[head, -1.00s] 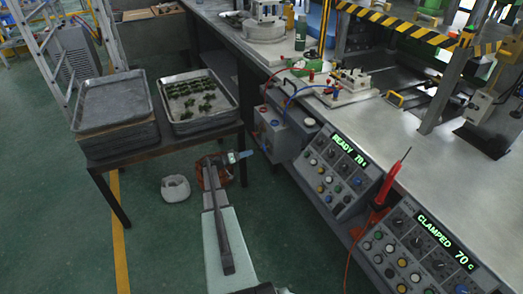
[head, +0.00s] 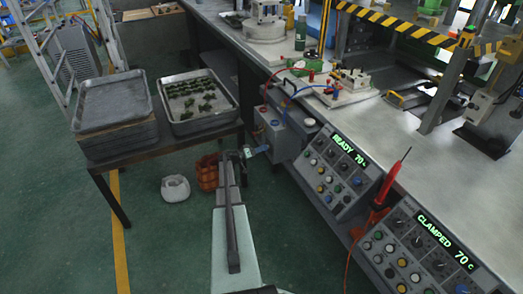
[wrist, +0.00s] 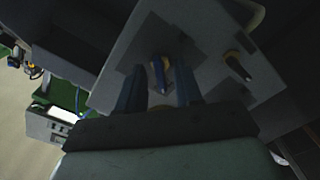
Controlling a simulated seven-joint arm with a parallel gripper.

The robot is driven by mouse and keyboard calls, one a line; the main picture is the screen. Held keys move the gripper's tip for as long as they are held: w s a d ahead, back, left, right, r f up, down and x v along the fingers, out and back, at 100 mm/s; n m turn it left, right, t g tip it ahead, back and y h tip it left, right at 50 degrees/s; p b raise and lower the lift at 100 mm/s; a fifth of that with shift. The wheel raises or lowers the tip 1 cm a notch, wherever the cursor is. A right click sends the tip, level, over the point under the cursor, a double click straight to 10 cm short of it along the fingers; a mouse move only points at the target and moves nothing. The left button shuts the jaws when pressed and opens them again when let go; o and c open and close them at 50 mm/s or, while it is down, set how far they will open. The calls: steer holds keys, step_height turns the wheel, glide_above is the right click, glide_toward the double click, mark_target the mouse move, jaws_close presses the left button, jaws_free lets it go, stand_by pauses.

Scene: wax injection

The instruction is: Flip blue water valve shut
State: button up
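The blue water valve (wrist: 160,76) is on the face of a grey box (wrist: 206,40) in the wrist view. Its blue handle shows edge-on over a brass fitting. My gripper (wrist: 158,88) is open, with one dark finger on each side of the valve and gaps between; I cannot tell if a finger touches it. A second valve with a brass fitting (wrist: 236,62) sits to the right on the same box. In the head view, my gripper (head: 260,149) is at the lower left of the grey valve box (head: 277,136), below the bench edge.
A control panel (head: 336,170) reading READY stands right of the box, and another reading CLAMPED (head: 425,240) is nearer. A side table holds metal trays (head: 114,104). A white bag (head: 175,189) and an orange basket (head: 208,172) stand on the floor.

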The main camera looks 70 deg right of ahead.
jaws_close()
steer(key=shift+n, duration=4.2)
steer(key=shift+o, duration=0.2)
jaws_free()
